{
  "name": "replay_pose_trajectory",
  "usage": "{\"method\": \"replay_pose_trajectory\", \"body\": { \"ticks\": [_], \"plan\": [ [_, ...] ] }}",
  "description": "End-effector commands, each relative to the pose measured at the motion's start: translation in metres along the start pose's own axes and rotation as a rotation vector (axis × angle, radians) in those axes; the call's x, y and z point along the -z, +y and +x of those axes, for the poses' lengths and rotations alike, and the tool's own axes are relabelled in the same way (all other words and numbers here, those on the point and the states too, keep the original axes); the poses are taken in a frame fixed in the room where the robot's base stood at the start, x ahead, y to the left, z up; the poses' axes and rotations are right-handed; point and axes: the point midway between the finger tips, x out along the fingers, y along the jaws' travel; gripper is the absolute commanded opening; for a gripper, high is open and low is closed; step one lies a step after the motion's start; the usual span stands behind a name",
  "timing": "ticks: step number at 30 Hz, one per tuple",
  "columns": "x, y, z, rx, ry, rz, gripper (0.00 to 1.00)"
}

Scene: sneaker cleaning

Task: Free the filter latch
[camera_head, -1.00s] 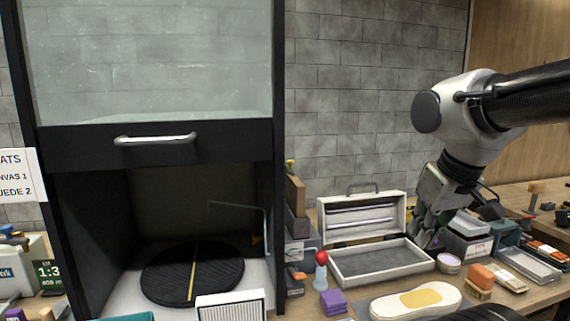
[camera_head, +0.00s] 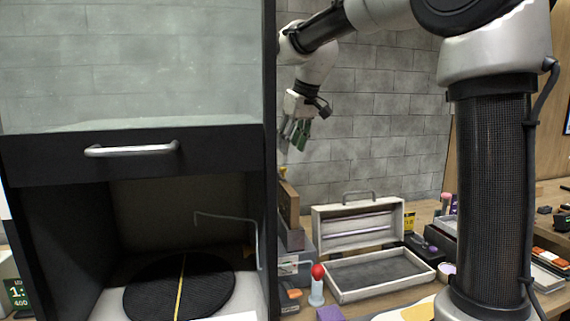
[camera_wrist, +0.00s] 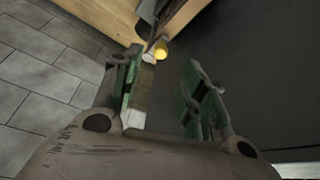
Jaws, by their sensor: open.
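My gripper (camera_head: 293,143) is open and empty, pointing down beside the right post of the cabinet. In the wrist view its two green-padded fingers (camera_wrist: 166,66) stand apart. A small yellow piece (camera_head: 283,171) sits below the fingers, on top of the upright brown block at the cabinet's right side. A yellow round end (camera_wrist: 161,49) shows just beyond the fingertips in the wrist view, apart from them. I cannot tell whether it is the filter latch. Nothing else is clearly a latch.
The cabinet (camera_head: 143,165) has a raised glass front and a black turntable (camera_head: 180,290) inside. A brown block (camera_head: 289,202) stands against its right side. On the bench are an open white case (camera_head: 378,275) and a red-topped bottle (camera_head: 317,287). The wall behind is clear.

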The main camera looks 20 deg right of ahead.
Motion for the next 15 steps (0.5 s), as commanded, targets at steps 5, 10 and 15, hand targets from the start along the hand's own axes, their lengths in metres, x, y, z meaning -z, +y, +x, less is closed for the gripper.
{"method": "replay_pose_trajectory", "body": {
  "ticks": [5,10,15],
  "plan": [
    [-0.002,0.0,0.029,0.001,-0.007,-0.003,0.42],
    [-0.002,0.0,0.056,0.0,-0.006,-0.002,0.42],
    [-0.002,0.0,0.072,0.0,-0.004,-0.002,0.42]
  ]
}}
